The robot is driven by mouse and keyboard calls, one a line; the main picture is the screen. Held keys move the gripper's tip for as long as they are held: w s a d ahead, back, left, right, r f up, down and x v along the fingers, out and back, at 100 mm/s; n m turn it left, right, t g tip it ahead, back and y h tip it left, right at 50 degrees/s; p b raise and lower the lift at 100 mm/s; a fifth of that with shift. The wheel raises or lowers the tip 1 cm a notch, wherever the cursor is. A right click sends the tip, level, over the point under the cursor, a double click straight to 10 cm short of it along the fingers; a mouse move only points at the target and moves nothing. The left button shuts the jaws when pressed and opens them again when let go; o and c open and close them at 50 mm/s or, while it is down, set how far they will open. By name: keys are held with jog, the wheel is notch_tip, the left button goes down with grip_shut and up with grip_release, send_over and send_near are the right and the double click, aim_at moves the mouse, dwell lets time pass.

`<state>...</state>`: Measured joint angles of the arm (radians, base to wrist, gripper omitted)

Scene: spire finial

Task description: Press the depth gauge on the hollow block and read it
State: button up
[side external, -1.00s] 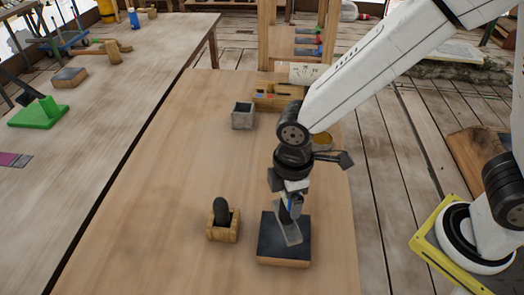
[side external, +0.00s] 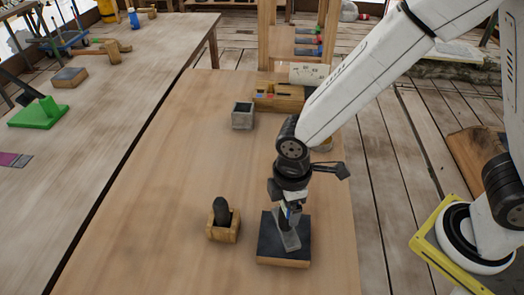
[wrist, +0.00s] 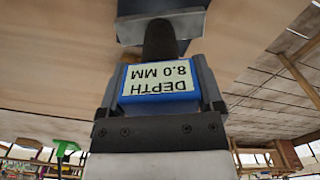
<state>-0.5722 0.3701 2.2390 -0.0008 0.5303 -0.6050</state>
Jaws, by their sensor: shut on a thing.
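My gripper (wrist: 160,90) is shut on the depth gauge (wrist: 160,85), which has a blue body and a pale display. In the wrist view the display reads "DEPTH 8.0 MM", upside down. A dark round stem runs from the gauge to a grey piece at the top of the picture. In the side view my gripper (side external: 288,228) is low over a dark-topped block with wooden sides (side external: 268,243); whether the gauge touches it is unclear. A grey open-topped block (side external: 243,115) stands farther back, and a small wooden box (side external: 223,234) holds a dark rounded thing (side external: 221,210).
A wooden tray with small parts (side external: 278,97) and a wooden rack (side external: 300,45) stand at the back. A green stand (side external: 40,113) is on the left-hand table. The middle of the near table is clear on the left.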

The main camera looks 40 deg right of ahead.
jog(key=shift+f, duration=0.85)
jog(key=shift+f, duration=0.1)
jog(key=o, duration=1.2)
jog(key=shift+c, duration=0.2)
jog(key=shift+r, duration=3.9)
